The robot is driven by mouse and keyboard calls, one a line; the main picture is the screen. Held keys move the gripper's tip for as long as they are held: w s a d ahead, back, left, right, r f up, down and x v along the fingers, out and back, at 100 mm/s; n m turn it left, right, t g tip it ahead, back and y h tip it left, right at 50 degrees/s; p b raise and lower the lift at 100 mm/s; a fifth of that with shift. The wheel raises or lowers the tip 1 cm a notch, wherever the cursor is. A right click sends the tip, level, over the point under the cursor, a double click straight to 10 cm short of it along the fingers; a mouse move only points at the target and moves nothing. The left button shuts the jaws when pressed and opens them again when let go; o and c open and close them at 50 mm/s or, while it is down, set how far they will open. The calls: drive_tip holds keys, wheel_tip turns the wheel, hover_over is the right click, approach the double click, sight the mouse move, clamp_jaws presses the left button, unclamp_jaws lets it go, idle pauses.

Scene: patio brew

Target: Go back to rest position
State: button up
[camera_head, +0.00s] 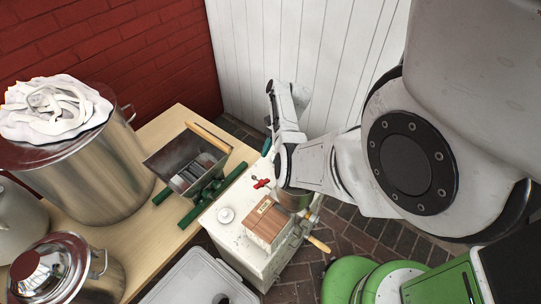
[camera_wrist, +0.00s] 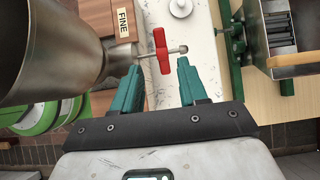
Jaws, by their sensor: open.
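My gripper (camera_wrist: 159,66) shows in the wrist view with its two teal fingers apart. A red tap handle (camera_wrist: 160,50) lies just past the fingertips, in line with the gap between them. I cannot tell whether a finger touches it. The handle sits on a metal valve stem that joins a steel vessel (camera_wrist: 60,50) at the left. In the head view the red handle (camera_head: 261,183) shows just left of my wrist. My arm comes in from the right, bent over the white cabinet (camera_head: 237,240), and hides most of the vessel and the fingers.
A wooden box (camera_head: 265,222) with a label stands on the cabinet near a small white round piece (camera_head: 226,215). A green-framed mill (camera_head: 187,165) is on the wooden table (camera_head: 160,240) to the left, beside a large pot (camera_head: 100,170). A white bin (camera_head: 205,285) stands in front. White boards are behind.

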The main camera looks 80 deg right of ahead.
idle(0.5)
drive_tip(key=w+a+f+n+g+h, duration=0.1)
drive_tip(key=a+n, duration=0.3)
drive_tip(key=a, duration=0.1)
drive_tip(key=w+a+f+n+g+h+b, duration=0.1)
drive_tip(key=w+a+n+g, duration=0.1)
drive_tip(key=a+n, duration=0.2)
drive_tip(key=w+a+f+n+g+h, duration=0.1)
drive_tip(key=a+n, duration=0.3)
drive_tip(key=a, duration=0.4)
drive_tip(key=shift+w+f+g+h+b, duration=0.3)
drive_tip(key=shift+w+f+h+b, duration=0.1)
drive_tip(key=shift+w, duration=0.25)
drive_tip(key=s+a+r+n+h, duration=0.1)
drive_tip(key=a+r+n, duration=0.2)
drive_tip(key=a+n, duration=0.3)
drive_tip(key=s+a+r+n+t+h+b, duration=0.1)
drive_tip(key=a+r+n, duration=0.3)
drive_tip(key=a, duration=0.6)
drive_tip(key=shift+s+n+t+h, duration=0.15)
drive_tip(key=shift+n+t+h, duration=0.2)
drive_tip(key=shift+n, duration=0.55)
drive_tip(key=shift+r, duration=0.1)
